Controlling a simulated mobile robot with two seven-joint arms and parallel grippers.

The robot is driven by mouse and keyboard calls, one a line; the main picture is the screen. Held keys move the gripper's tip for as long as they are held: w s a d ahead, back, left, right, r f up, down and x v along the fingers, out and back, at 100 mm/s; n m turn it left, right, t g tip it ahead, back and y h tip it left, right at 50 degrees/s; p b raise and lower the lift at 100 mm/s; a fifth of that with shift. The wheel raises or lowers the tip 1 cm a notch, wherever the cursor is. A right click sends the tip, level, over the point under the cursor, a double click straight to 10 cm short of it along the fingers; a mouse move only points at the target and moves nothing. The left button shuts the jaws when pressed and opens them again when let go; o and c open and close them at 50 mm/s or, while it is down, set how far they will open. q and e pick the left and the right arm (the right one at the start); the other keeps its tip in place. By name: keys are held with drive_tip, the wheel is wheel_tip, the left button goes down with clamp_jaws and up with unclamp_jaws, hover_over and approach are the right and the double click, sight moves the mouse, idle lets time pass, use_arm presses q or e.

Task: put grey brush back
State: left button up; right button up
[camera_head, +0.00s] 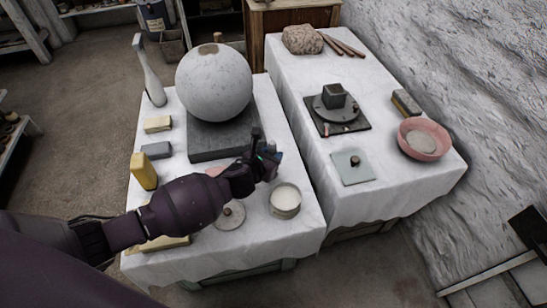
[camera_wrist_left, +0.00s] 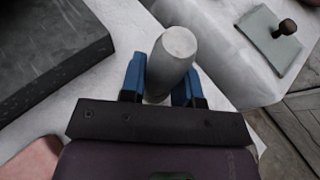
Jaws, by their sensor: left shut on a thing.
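A grey, rounded cylinder, which looks like the handle of the grey brush (camera_wrist_left: 172,55), stands between the blue fingers of my left gripper (camera_wrist_left: 160,88) in the left wrist view. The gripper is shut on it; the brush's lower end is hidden. In the head view, my left gripper (camera_head: 268,158) is over the near table, right of the dark slab (camera_head: 215,143) and behind the white-filled round tin (camera_head: 285,200). The brush is mostly hidden there by the gripper. My right gripper is not in view.
A large plaster sphere (camera_head: 214,82) rests on the slab. A yellow block (camera_head: 144,172) and a round lid (camera_head: 230,215) are on the near table (camera_head: 285,238). The right table holds a pink bowl (camera_head: 422,140), a turntable (camera_head: 336,107) and a grey plate (camera_head: 352,175). A narrow gap separates the tables.

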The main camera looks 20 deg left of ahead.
use_arm(q)
drive_tip(key=shift+f, duration=0.85)
drive_tip(key=shift+r, duration=0.3)
drive_tip(key=shift+f, duration=0.25)
drive_tip(key=o, duration=0.9)
drive_tip(key=shift+r, duration=0.1)
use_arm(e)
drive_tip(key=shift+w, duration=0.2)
